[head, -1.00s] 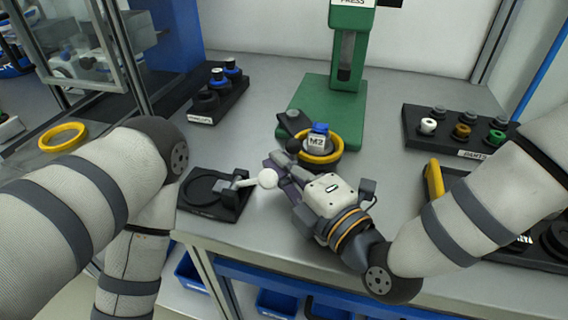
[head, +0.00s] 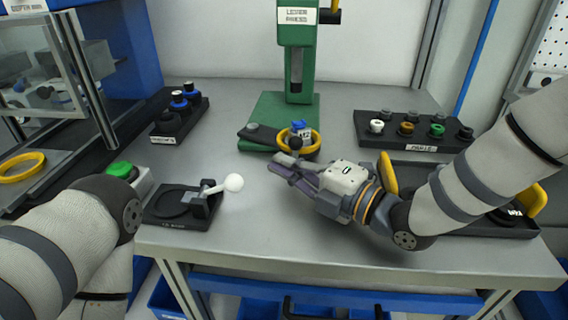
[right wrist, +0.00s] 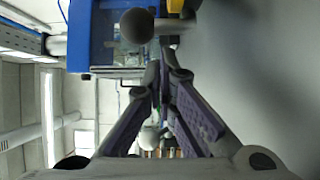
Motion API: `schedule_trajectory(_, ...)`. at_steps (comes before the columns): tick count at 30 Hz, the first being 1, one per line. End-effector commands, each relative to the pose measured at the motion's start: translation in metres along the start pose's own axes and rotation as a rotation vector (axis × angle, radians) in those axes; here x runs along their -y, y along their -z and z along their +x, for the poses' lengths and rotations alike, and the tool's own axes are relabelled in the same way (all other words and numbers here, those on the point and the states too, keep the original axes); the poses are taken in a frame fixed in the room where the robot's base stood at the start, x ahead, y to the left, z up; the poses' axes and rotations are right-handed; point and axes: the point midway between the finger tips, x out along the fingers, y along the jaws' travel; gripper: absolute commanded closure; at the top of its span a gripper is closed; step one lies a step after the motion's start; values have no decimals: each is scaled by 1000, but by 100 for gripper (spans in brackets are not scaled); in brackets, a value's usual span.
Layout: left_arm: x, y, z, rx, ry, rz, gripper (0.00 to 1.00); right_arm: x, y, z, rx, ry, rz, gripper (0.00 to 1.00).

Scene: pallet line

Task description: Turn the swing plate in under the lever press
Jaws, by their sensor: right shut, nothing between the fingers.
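The lever press (head: 297,75) is green and stands at the back middle on a green base (head: 270,108). The dark swing plate (head: 258,137) lies at the front of this base. It bears a yellow ring (head: 316,143) with a blue-capped part (head: 300,130) in it. A black ball knob (head: 295,143) sits in front of the ring. My right gripper (head: 277,166) is shut and empty, just in front of the knob. In the right wrist view the knob (right wrist: 137,26) is beyond the fingertips (right wrist: 160,68); I cannot tell whether they touch. My left gripper is out of view.
A black fixture (head: 168,203) with a white ball lever stands front left, beside a green button (head: 121,170). Racks of parts stand at back left (head: 180,113) and right (head: 415,128). A dark tray (head: 490,222) lies front right.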

Motion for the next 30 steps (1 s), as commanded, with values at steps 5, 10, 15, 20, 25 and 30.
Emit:
schedule_trajectory(5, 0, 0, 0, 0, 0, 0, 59, -24, 0, 0, 0, -2, -5, 100)
schedule_trajectory(10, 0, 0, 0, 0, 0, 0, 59, -62, 0, 0, -1, -3, -6, 100)
schedule_trajectory(15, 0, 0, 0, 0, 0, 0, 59, -90, 0, 0, -1, -2, -4, 100)
schedule_trajectory(20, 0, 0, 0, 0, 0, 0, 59, -100, 0, 0, 0, -1, -2, 100)
schedule_trajectory(25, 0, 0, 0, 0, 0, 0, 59, -100, 0, 0, 0, 0, -1, 100)
schedule_trajectory(30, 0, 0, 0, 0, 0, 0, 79, -100, 0, 0, 0, -1, -1, 100)
